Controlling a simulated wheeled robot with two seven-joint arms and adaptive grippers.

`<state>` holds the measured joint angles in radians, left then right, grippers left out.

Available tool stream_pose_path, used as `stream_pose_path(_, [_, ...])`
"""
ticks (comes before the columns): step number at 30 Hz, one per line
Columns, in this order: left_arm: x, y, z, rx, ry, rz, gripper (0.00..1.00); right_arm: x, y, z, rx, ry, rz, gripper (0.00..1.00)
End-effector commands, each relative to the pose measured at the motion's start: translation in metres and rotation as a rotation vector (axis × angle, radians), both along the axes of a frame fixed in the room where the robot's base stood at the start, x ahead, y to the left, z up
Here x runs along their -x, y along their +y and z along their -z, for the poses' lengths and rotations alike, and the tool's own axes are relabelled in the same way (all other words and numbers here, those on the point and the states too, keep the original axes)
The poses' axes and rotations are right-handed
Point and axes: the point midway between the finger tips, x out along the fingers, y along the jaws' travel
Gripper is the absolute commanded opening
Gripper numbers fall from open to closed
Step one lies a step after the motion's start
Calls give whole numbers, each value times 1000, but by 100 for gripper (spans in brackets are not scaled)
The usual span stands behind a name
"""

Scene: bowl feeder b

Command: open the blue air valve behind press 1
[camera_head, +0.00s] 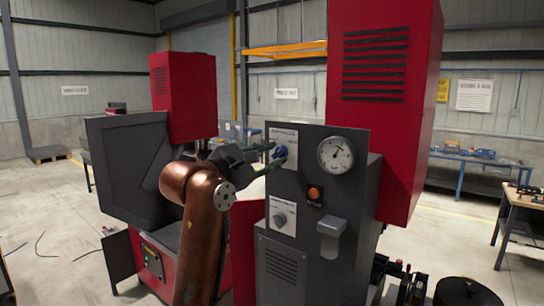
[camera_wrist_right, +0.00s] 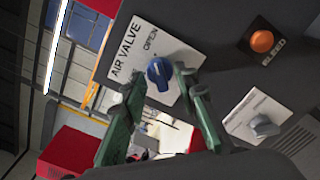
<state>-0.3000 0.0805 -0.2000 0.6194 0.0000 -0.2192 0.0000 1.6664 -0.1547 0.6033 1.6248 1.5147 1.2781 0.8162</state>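The blue air valve knob (camera_head: 281,152) sits on a white plate at the upper left of a dark grey panel (camera_head: 318,262). In the wrist view the blue knob (camera_wrist_right: 159,72) is on a plate (camera_wrist_right: 136,45) lettered AIR VALVE, with smaller lettering that seems to read OPEN. My right gripper (camera_head: 276,155) is at the knob, its green fingers pointing at the panel. In the wrist view the right gripper's (camera_wrist_right: 158,80) fingers are apart, one on either side of the knob. The right finger is very close; I cannot tell whether it touches. My left gripper is not in view.
Another red machine (camera_head: 183,95) stands at the left.

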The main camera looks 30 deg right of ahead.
Motion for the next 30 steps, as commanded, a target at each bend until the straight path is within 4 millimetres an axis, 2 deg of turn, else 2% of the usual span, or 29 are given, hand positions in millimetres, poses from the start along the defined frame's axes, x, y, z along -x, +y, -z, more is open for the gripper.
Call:
stream_pose_path(5, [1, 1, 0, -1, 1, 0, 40, 4, 12, 0, 1, -1, -3, 28])
stream_pose_path(15, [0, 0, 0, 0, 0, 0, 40, 29, 75, 0, 0, 1, -4, 28])
stream_pose_path(19, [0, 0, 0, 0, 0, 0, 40, 38, 95, 0, 1, 1, -4, 28])
stream_pose_path(24, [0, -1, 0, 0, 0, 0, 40, 44, 109, 0, 1, 0, -1, 28])
stream_pose_path(30, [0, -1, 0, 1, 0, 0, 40, 45, 112, 0, 0, 0, -1, 28])
